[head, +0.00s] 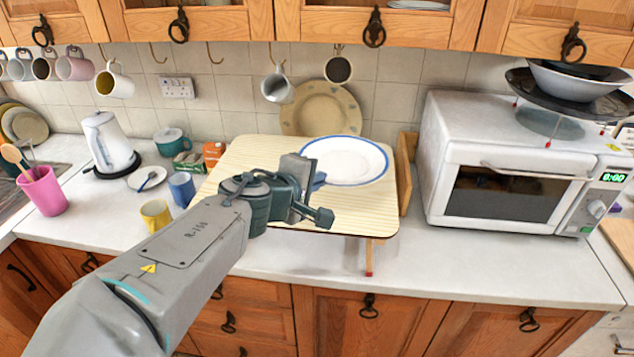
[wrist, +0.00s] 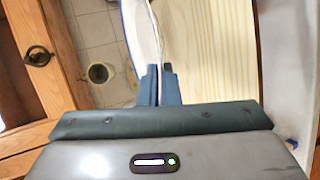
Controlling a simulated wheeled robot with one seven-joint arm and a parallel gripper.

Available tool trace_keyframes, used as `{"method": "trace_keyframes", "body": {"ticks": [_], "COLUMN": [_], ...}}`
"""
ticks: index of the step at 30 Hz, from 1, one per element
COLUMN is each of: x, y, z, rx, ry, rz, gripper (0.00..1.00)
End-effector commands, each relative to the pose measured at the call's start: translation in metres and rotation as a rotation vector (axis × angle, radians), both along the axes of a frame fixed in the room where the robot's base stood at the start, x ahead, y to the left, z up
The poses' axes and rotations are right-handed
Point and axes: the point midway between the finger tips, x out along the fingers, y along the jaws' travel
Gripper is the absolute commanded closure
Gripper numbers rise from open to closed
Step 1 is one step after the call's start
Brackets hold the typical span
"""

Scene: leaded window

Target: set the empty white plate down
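The empty white plate (head: 345,158) with a blue rim is over the back right part of a pale striped raised board (head: 345,215). My gripper (head: 318,181) is at the plate's near left edge. In the wrist view the two dark fingers (wrist: 160,84) close on the rim of the plate (wrist: 141,30), which appears nearly edge-on. The board's surface (wrist: 215,50) lies beside it in that view. Whether the plate's underside touches the board I cannot tell. My forearm and wrist hide the board's near left part.
A cream patterned plate (head: 322,108) leans on the tiles behind. A wooden panel (head: 404,170) and a white microwave (head: 510,170) stand to the right. Yellow (head: 155,214) and blue (head: 181,187) mugs stand left of the board. Mugs hang above; the board's front is clear.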

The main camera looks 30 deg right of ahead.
Motion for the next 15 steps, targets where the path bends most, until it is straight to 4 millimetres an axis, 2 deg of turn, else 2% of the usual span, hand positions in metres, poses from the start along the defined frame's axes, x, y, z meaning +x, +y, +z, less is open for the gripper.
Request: {"method": "trace_keyframes", "body": {"ticks": [15], "x": [0.057], "y": [-0.027], "z": [-0.038], "rx": [0.001], "ry": [-0.001], "rz": [-0.01], "gripper": [1.0]}}
